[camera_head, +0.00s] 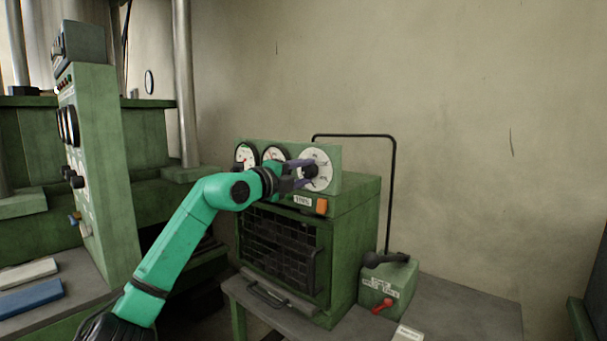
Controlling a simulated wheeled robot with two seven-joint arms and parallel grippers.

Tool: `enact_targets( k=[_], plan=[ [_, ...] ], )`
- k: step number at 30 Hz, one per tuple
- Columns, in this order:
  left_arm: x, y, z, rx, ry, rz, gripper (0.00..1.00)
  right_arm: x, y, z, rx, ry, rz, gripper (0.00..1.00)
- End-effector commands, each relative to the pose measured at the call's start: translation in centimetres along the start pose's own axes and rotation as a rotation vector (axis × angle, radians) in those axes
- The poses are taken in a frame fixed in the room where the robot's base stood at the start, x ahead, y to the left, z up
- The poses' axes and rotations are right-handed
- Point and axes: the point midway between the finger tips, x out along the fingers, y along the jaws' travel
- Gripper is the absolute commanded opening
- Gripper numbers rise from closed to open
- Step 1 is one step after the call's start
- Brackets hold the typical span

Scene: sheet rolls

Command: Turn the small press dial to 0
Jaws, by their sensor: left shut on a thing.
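The small press (350,225) is a green box with a dark grid front, standing on a grey table. Its upright panel carries two dark-rimmed gauges (245,155) on the left and a white round dial (322,158) with a dark knob on the right. My left arm reaches up from the lower left, and its gripper (306,173) is at the dial, shut on the dial's knob. The gripper covers part of the dial's left side, and the scale marks are too small to read. My right gripper is not in view.
An orange switch (322,206) sits below the dial. A green box (387,281) with a black lever and red handle stands to the right of the press. A large green machine with a control panel (98,170) stands at the left. The table's right part is mostly clear.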

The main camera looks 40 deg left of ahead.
Motion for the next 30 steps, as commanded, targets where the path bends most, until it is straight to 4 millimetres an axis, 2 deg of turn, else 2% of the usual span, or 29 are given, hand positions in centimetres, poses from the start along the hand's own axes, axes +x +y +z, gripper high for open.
enact_targets(
  k=[1, 16, 17, 18, 19, 27, 30],
  plan=[
    [0.16, 0.54, -0.31, -0.01, 0.008, 0.014, 0.0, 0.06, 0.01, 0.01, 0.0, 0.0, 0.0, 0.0],
    [0.15, 0.51, -0.3, -0.03, 0.008, 0.013, 0.0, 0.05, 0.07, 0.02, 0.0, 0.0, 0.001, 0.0],
    [0.15, 0.51, -0.3, -0.029, 0.007, 0.013, 0.54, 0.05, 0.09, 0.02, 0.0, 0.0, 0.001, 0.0],
    [0.15, 0.5, -0.3, -0.029, 0.007, 0.013, 0.7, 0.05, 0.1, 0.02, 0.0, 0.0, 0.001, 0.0],
    [0.14, 0.47, -0.27, -0.029, 0.007, 0.012, 0.77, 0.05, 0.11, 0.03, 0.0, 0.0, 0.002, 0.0],
    [0.04, 0.19, -0.11, -0.028, 0.003, 0.005, 0.77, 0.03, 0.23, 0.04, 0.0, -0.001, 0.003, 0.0],
    [-0.37, 0.41, -0.05, -0.028, 0.001, 0.004, 0.77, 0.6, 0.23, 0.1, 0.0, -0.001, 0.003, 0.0]
  ],
)
